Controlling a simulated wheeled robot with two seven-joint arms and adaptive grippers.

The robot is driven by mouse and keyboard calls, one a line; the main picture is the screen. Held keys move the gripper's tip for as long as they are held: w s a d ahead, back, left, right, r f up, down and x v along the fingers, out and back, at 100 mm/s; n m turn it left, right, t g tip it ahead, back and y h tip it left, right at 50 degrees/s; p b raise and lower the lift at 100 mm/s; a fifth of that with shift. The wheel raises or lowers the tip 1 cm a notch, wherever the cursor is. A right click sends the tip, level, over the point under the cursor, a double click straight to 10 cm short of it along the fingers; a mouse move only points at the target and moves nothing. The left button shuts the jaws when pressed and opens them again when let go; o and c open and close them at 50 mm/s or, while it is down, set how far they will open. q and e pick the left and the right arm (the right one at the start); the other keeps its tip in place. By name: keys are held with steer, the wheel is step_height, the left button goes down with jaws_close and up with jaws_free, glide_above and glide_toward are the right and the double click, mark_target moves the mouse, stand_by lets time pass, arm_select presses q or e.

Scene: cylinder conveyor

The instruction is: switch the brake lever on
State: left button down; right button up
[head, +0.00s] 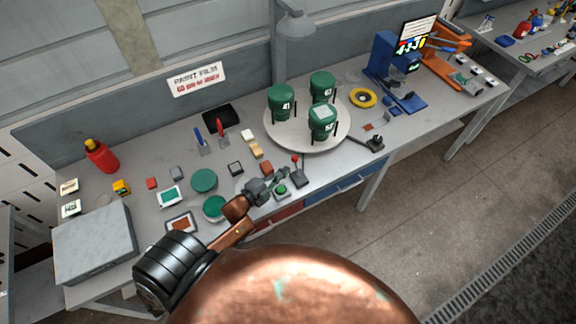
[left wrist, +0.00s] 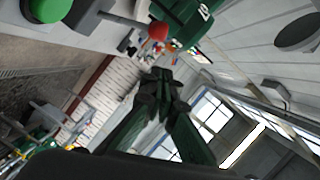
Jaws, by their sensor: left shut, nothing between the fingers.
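A lever with a red ball knob (head: 296,160) stands on a small dark base at the front edge of the bench, and the knob also shows at the top of the left wrist view (left wrist: 158,30). The lever looks close to upright. My left gripper (head: 286,173) is shut and empty, just left of the lever; whether it touches the lever I cannot tell. Its dark green fingers come together in the left wrist view (left wrist: 160,78), below the knob. My right gripper is not in view.
A green push button (head: 281,189) sits beside my left gripper, close to the lever. A round turntable (head: 275,137) with green containers (head: 281,101) stands behind. A dark lever-like device (head: 375,143) is farther right. Small blocks lie to the left.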

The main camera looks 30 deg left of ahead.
arm_select(q)
steer(key=f+b+v, duration=0.1)
steer(key=v, duration=0.5)
steer(key=shift+s+r, duration=0.35)
steer(key=shift+r, duration=0.1)
